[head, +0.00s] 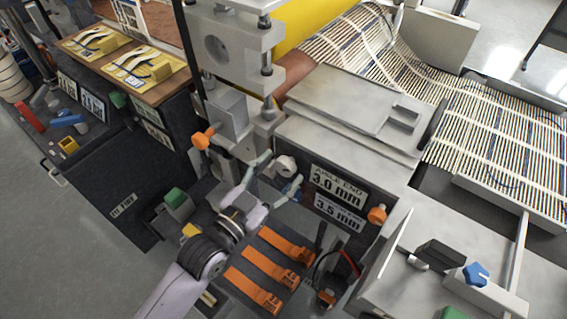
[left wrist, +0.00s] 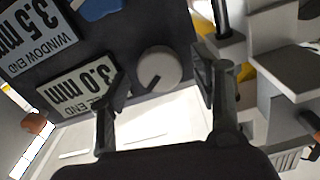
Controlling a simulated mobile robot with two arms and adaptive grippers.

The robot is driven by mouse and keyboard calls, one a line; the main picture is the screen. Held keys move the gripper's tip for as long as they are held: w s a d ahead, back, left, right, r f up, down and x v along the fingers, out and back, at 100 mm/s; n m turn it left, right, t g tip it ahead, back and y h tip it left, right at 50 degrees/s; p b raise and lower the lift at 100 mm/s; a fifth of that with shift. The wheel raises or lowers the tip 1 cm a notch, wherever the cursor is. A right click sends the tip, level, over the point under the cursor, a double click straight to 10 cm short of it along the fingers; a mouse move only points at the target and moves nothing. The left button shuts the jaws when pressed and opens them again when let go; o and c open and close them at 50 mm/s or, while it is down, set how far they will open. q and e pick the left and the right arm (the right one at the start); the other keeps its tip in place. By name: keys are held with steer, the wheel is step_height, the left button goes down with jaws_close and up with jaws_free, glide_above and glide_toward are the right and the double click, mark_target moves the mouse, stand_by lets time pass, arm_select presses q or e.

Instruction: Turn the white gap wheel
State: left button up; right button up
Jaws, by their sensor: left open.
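In the left wrist view the wheel (left wrist: 152,72) faces me and carries a dark slot-like mark. My left gripper (head: 280,171) is open and points at the wheel. In the left wrist view its fingers (left wrist: 160,66) stand on either side of the wheel, with a gap visible on both sides. I cannot tell how deep the fingertips reach around it. My right gripper is not in view.
Labels reading 3.0 mm (head: 338,184) and 3.5 mm (head: 338,213) sit beside the wheel. A blue part (head: 291,188) is close by. Orange knobs (head: 203,138) and a metal block flank the area. Orange strips (head: 270,270) lie below my arm.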

arm_select(q)
steer(key=shift+x, duration=0.8)
steer(key=shift+w+d, duration=0.1)
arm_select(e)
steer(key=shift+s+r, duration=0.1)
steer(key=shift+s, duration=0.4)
arm_select(q)
steer(key=c, duration=1.2)
steer(key=shift+o, duration=0.2)
steer(key=shift+r+n+p, duration=0.15)
steer(key=shift+n+p, duration=0.15)
steer(key=shift+p, duration=0.3)
steer(key=o, duration=1.2)
steer(key=shift+c, duration=0.2)
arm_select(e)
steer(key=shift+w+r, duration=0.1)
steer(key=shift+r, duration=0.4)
